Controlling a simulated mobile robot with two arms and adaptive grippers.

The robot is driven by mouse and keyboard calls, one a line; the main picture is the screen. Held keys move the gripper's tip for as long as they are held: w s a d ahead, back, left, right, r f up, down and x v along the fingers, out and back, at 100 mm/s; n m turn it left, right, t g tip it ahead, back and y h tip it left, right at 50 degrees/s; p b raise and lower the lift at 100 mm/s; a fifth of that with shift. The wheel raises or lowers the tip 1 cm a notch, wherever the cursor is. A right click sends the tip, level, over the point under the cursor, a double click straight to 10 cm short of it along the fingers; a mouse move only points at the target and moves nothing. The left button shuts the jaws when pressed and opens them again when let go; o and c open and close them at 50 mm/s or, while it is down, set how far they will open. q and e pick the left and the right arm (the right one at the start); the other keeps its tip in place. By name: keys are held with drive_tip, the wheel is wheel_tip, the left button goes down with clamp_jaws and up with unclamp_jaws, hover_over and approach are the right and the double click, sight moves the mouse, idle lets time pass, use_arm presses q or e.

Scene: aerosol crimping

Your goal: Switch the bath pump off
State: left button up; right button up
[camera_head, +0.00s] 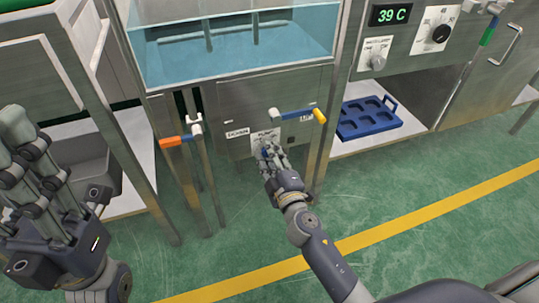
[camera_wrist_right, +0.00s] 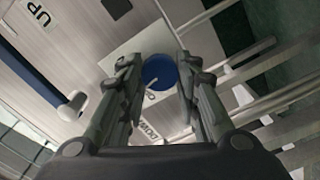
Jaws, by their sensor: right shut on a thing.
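The bath pump switch is a round blue knob (camera_wrist_right: 160,73) with a white pointer line on a pale plate (camera_wrist_right: 140,48). In the right wrist view it lies between the two fingers of my right gripper (camera_wrist_right: 158,68). In the head view my right gripper (camera_head: 267,153) reaches the pale plate (camera_head: 264,137) on the metal cabinet front and mostly hides the knob. My right gripper is shut on the knob. Only part of the plate's lettering shows, and I cannot read the pointer's setting for sure. My left gripper (camera_head: 27,140) is raised at the left, empty, its fingers apart.
Above is a glass-fronted water bath (camera_head: 235,50). A blue lever with a yellow tip (camera_head: 295,115) is close right of my right gripper; an orange-tipped lever (camera_head: 172,141) is to its left. A control panel reads 39 C (camera_head: 390,14). A blue tray (camera_head: 368,118) sits on the right shelf.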

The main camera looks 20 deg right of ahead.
drive_tip(key=shift+f+n, duration=0.1)
drive_tip(key=shift+n, duration=1.9)
drive_tip(key=o, duration=1.1)
drive_tip(key=shift+s+d, duration=0.1)
drive_tip(key=shift+s, duration=3.65)
